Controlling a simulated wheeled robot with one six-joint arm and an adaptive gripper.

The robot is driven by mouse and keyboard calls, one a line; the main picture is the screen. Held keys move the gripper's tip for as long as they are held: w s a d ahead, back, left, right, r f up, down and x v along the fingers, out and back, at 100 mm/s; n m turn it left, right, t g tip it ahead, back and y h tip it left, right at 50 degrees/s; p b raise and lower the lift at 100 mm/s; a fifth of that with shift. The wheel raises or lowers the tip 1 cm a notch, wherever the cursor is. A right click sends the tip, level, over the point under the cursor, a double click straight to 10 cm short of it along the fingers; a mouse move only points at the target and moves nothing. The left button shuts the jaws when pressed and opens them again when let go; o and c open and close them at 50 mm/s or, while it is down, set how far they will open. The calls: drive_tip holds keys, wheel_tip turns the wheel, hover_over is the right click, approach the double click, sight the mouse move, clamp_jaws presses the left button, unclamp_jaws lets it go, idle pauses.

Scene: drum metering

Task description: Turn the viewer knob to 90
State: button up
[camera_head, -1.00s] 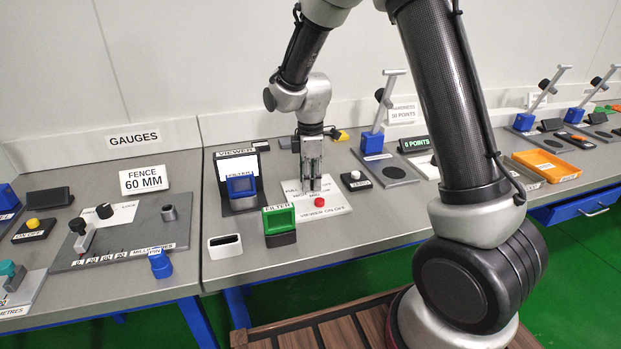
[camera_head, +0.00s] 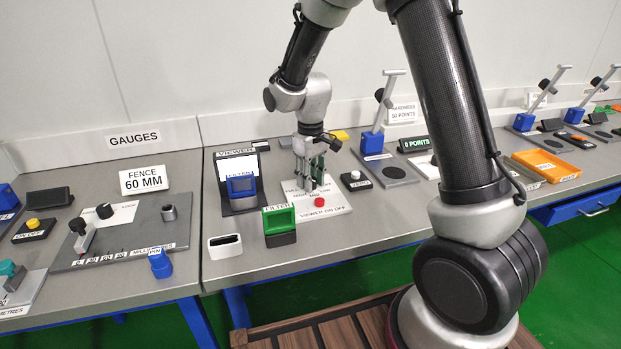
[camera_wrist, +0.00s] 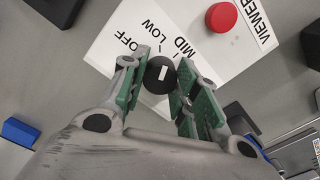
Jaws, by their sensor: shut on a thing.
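The viewer knob (camera_wrist: 160,74) is a round black knob with a white mark, on a white plate (camera_wrist: 112,40) lettered OFF, LOW and MID. In the wrist view the mark points up toward the gap near LOW and MID; its exact setting is unclear. My gripper (camera_wrist: 161,62) has its green-padded fingers on either side of the knob, shut on it. In the head view my gripper (camera_head: 311,184) points down over the plate and hides the knob. The viewer (camera_head: 238,164) is a black stand with a white panel, left of my gripper.
A red button (camera_head: 320,202) sits on the plate close to my gripper. A blue filter (camera_head: 241,187) stands before the viewer, and a green filter (camera_head: 279,219) is nearer the front. A white holder (camera_head: 225,246) and a black ZERO button (camera_head: 356,176) are nearby.

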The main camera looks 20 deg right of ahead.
drive_tip(key=m, duration=0.5)
drive_tip(key=shift+m, duration=0.3)
idle(0.4)
drive_tip(key=o, duration=1)
drive_tip(key=shift+o, duration=0.2)
drive_tip(key=shift+r, duration=0.1)
wheel_tip(320, 180, up, 12)
